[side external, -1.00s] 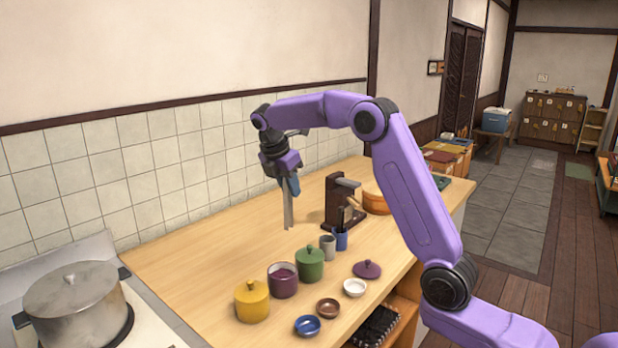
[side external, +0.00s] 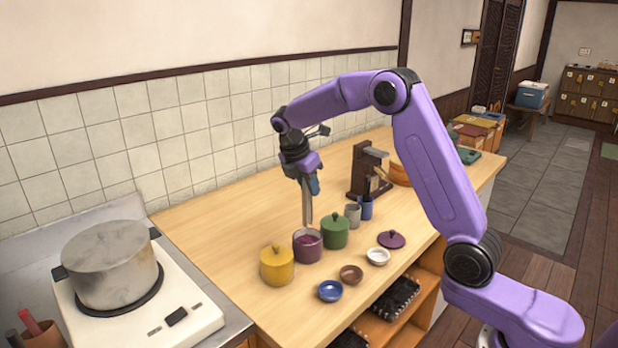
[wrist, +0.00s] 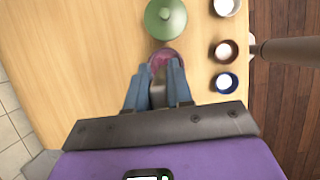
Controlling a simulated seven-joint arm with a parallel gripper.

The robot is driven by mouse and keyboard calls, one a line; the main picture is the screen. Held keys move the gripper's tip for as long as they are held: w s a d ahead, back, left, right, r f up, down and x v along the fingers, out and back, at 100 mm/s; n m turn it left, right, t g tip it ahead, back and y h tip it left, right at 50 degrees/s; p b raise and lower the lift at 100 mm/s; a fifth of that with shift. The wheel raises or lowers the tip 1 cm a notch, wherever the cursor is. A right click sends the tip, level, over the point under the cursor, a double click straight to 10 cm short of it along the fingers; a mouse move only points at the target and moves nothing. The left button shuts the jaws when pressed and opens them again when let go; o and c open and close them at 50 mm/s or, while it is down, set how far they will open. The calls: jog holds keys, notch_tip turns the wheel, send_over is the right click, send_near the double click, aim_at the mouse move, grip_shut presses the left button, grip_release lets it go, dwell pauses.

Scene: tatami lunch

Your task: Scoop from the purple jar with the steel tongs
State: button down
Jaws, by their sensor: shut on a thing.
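The purple jar (side external: 308,250) stands open on the counter, with purple contents showing in its mouth. Its purple lid (side external: 391,239) lies apart on the counter to the right. My gripper (side external: 312,186) is shut on the steel tongs (side external: 307,207), which hang nearly upright. Their lower end is at the jar's mouth; I cannot tell whether it is inside or just behind the rim. In the wrist view, the purple jar (wrist: 166,55) shows just past the fingertips of my gripper (wrist: 158,88), which partly hide it.
A yellow jar (side external: 277,267) and a green jar (side external: 335,233) flank the purple one closely. Blue (side external: 330,291), brown (side external: 351,274) and white (side external: 377,256) bowls stand in front. A grey cup (side external: 353,214) and a blue holder (side external: 366,207) are behind right.

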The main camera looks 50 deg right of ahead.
aim_at(309, 213)
jog(key=shift+f, duration=4.5)
jog(key=shift+a, duration=0.15)
jog(key=shift+d, duration=0.3)
jog(key=shift+a, duration=0.15)
jog(key=shift+r, duration=0.15)
